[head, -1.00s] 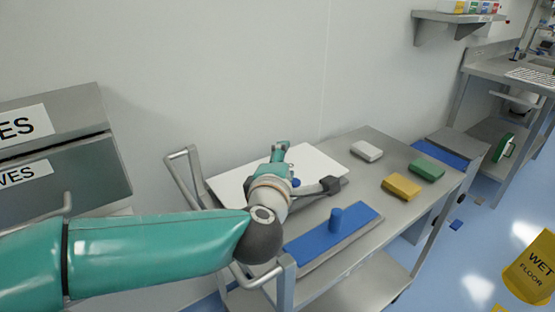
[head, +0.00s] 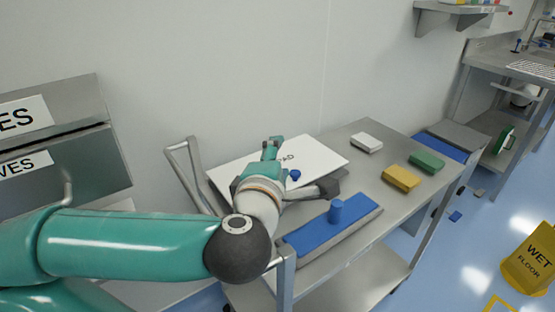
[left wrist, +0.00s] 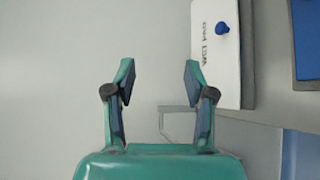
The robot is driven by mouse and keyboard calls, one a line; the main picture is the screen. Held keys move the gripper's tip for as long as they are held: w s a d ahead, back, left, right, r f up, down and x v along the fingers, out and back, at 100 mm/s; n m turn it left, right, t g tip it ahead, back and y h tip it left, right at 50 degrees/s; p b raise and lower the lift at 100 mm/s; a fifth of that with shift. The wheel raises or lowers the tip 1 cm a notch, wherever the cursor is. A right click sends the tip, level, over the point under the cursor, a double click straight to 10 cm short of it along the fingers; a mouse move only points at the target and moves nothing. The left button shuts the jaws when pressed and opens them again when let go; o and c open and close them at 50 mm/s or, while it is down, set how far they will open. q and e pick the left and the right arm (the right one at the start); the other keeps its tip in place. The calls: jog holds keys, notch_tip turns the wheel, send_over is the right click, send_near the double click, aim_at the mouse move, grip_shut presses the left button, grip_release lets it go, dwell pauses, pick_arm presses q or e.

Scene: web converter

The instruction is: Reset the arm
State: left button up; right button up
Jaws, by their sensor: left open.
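My left arm comes in from the left in the head view, its teal wrist over the near left end of the steel cart (head: 370,205). My left gripper (head: 271,150) shows partly there, in front of a white pad. In the left wrist view my left gripper (left wrist: 158,78) has its two fingers well apart, with nothing between them. The white pad (head: 318,155) with a small blue knob lies on the cart. My right gripper is not in view.
A blue flat tool (head: 355,222) with an upright knob lies at the cart's front. White (head: 366,143), yellow (head: 401,178) and green (head: 427,162) blocks lie farther right. A grey cabinet (head: 75,165) stands left. A yellow wet floor sign (head: 530,262) stands right.

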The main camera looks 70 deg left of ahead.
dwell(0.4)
pick_arm(q)
jog(key=w+d+f+m+t+h+p, duration=0.2)
jog(key=w+d+m, duration=0.35)
jog(key=w, duration=0.35)
jog(key=w+d+f+m+t+h+p, duration=0.1)
jog(key=w+d+m+t+h+p, duration=0.2)
jog(key=w+m, duration=0.55)
jog(key=w+d+f+m+g+h+p, duration=0.1)
jog(key=w+d+f+m+g+h, duration=0.2)
jog(key=w+d+f, duration=0.4)
jog(key=s+d+f+m+g+h+p, duration=0.1)
jog(key=d+f+m+g+h+p, duration=0.2)
jog(key=f, duration=0.5)
jog(key=s+d+f+m+h, duration=0.2)
jog(key=d+f+m, duration=0.25)
jog(key=f, duration=0.45)
jog(key=s+d+f+m+g+h+p, duration=0.1)
jog(key=s+d+f+m+g+h, duration=0.1)
jog(key=s+f, duration=0.4)
jog(key=s+d+f+m+g+h+p, duration=0.1)
jog(key=s+d+f+m+g+h, duration=0.1)
jog(key=s+d+f+g, duration=0.3)
jog(key=s+d+f, duration=0.1)
jog(key=s+f, duration=0.1)
jog(key=s, duration=0.2)
jog(key=shift+s+d+f+p, duration=0.15)
jog(key=shift+d+f+p, duration=0.1)
jog(key=shift+p, duration=0.1)
jog(key=shift+m, duration=0.25)
